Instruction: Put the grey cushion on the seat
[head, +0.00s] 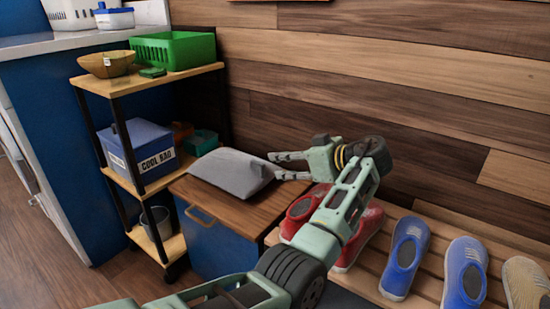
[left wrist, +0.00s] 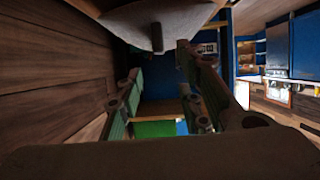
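The grey cushion (head: 231,171) lies on the wooden top (head: 222,207) of a low blue cabinet with a handle. It also shows at the top of the left wrist view (left wrist: 165,22). My left gripper (head: 276,166) is just right of the cushion, its fingers pointing left. The fingers are apart with nothing seen between them; the lower fingertip is close to the cushion's right corner, and I cannot tell if they touch. The open fingers also show in the left wrist view (left wrist: 160,85). I cannot tell which surface is the seat. My right gripper is not in view.
A slatted wooden bench (head: 425,284) with red and blue shoes (head: 405,257) stands at the right. A shelf rack (head: 150,185) on the left holds a cool bag (head: 143,152), a bowl (head: 106,64) and a green crate (head: 173,50). A plank wall (head: 400,60) is behind.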

